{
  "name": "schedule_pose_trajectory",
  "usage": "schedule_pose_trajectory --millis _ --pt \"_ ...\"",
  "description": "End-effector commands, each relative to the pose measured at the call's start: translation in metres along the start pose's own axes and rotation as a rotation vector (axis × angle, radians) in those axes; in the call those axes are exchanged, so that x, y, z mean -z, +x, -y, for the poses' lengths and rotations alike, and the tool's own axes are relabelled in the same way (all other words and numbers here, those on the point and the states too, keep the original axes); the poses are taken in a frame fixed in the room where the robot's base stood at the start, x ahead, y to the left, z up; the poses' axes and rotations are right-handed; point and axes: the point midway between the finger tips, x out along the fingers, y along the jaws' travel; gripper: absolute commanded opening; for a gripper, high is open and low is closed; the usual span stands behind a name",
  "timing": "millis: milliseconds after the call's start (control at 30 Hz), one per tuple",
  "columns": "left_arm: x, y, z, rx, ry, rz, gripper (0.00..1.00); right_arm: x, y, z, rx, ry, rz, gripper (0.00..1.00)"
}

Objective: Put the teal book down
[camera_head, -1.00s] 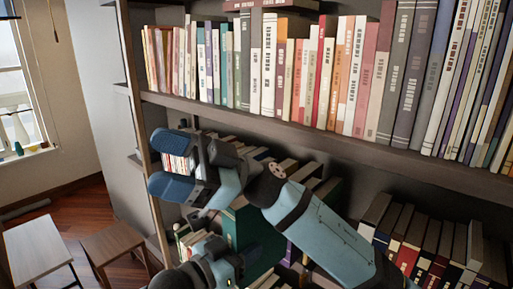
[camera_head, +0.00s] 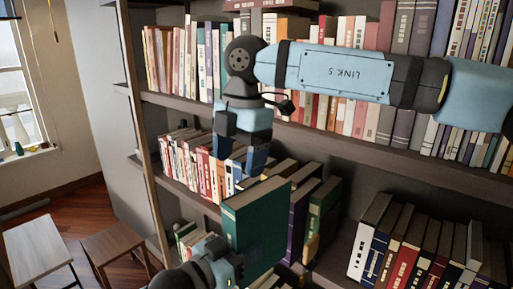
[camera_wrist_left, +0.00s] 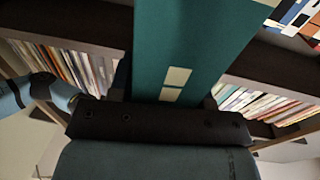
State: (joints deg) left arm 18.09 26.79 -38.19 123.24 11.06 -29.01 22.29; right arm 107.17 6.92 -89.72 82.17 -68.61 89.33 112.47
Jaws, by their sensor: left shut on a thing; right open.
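The teal book (camera_head: 256,222) stands roughly upright in the head view, in front of the shelves. Its spine and cover show, and its lower end is hidden behind my left gripper. My left gripper (camera_head: 232,264) is low in the picture and shut on the book. In the left wrist view the teal book (camera_wrist_left: 190,45) rises from between the jaws, with pale label patches on its spine. My right gripper (camera_head: 235,172) points downward just above and left of the book, open and empty. I cannot tell whether it touches the book.
A purple book (camera_head: 299,215) and a green book (camera_head: 322,212) stand right of the teal one. Full rows of books fill the upper shelf (camera_head: 330,150) and the lower right (camera_head: 415,245). Two small tables (camera_head: 40,245) stand on the floor at left.

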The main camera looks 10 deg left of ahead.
Motion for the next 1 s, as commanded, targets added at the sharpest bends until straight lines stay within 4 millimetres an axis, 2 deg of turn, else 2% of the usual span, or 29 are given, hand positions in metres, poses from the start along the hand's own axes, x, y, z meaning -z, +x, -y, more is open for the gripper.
schedule_pose_trajectory --millis 100,267,467,700,900,1000 --pt "0.003 0.000 0.000 -0.001 0.001 -0.006 0.00 -0.020 -0.011 0.011 0.036 0.043 0.085 0.74" --pt "0.003 0.000 0.000 -0.001 0.001 -0.006 0.00 -0.029 -0.008 0.017 0.052 0.061 0.117 0.74" --pt "0.003 0.000 0.000 -0.001 0.001 -0.006 0.00 -0.032 0.022 0.018 0.054 0.059 0.115 0.74" --pt "0.003 0.000 0.000 -0.001 0.001 -0.006 0.00 -0.037 0.068 0.021 0.054 0.059 0.113 0.74" --pt "0.003 0.000 0.000 -0.001 0.001 -0.006 0.00 -0.040 0.094 0.022 0.052 0.059 0.113 0.74" --pt "0.003 0.000 0.000 -0.001 0.001 -0.006 0.00 -0.040 0.101 0.022 0.051 0.058 0.113 0.74"
